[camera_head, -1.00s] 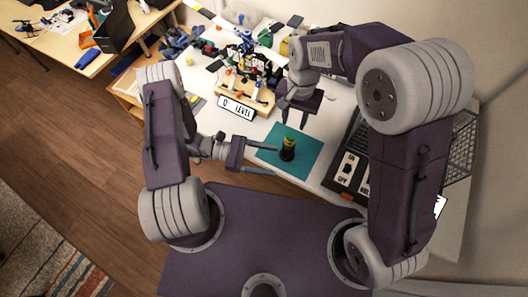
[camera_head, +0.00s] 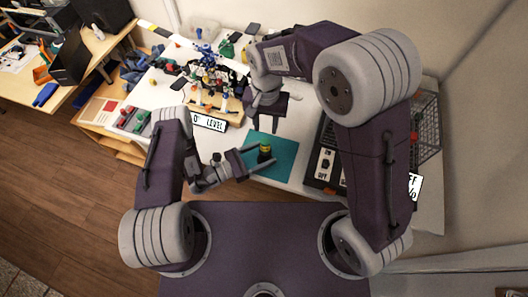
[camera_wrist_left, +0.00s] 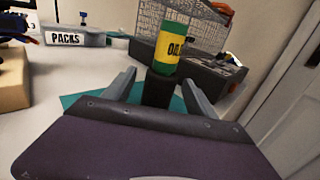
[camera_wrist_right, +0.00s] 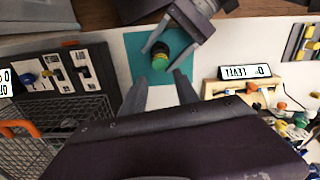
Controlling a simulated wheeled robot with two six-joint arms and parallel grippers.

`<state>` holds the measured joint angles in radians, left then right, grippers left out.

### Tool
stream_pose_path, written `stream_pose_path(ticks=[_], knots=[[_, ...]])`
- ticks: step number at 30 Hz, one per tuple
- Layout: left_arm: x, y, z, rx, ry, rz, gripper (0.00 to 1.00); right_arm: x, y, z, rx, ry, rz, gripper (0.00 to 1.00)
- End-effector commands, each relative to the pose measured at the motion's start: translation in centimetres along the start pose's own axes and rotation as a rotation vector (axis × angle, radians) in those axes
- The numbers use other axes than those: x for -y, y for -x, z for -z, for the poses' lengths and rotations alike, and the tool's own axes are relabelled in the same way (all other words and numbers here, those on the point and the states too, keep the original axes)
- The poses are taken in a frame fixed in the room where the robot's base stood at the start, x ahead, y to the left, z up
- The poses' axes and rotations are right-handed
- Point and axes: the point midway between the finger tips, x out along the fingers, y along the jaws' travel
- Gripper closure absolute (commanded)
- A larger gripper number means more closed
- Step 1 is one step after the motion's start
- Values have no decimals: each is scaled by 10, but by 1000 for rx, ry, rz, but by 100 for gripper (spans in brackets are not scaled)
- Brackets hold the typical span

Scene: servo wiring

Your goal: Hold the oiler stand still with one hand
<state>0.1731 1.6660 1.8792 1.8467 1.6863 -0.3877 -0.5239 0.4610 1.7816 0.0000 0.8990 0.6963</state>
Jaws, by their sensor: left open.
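The oiler is a yellow and green bottle (camera_wrist_left: 172,48) marked with black letters, sitting in a dark oiler stand (camera_wrist_left: 158,92). It stands upright on the teal mat (camera_head: 284,166), where the oiler (camera_head: 265,149) is small in the head view. My left gripper (camera_head: 266,154) is open and low, with one finger on each side of the stand. I cannot tell whether the fingers touch it. My right gripper (camera_head: 262,126) is open and empty, above and behind the mat. In the right wrist view the oiler's green top (camera_wrist_right: 160,62) lies beyond its fingertips.
A switch panel (camera_head: 325,165) and a wire basket (camera_head: 428,125) stand to the right. A wooden fixture with a "0 LEVEL" sign (camera_head: 209,122) and cluttered small parts lie at the back left. The mat around the stand is clear.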

Motion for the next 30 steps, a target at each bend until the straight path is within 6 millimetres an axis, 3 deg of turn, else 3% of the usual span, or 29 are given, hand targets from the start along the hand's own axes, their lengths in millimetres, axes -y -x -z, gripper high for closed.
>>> stream_pose_path(ticks=[11,15,18,20,21,25,30], knots=[[0,-9,0,1,0,0,37,0,0,0,0,0,0,64],[0,-9,0,0,0,0,76,0,0,0,0,0,0,64],[0,-9,0,0,0,0,100,0,0,0,0,0,0,64],[0,-9,0,0,0,0,100,0,0,0,0,6,0,49],[0,-8,0,0,0,0,100,0,0,0,0,27,0,49],[0,-8,0,0,0,0,100,-1,0,-1,5,246,-3,49],[0,-8,0,0,0,0,100,-2,3,-3,16,757,-5,49]])
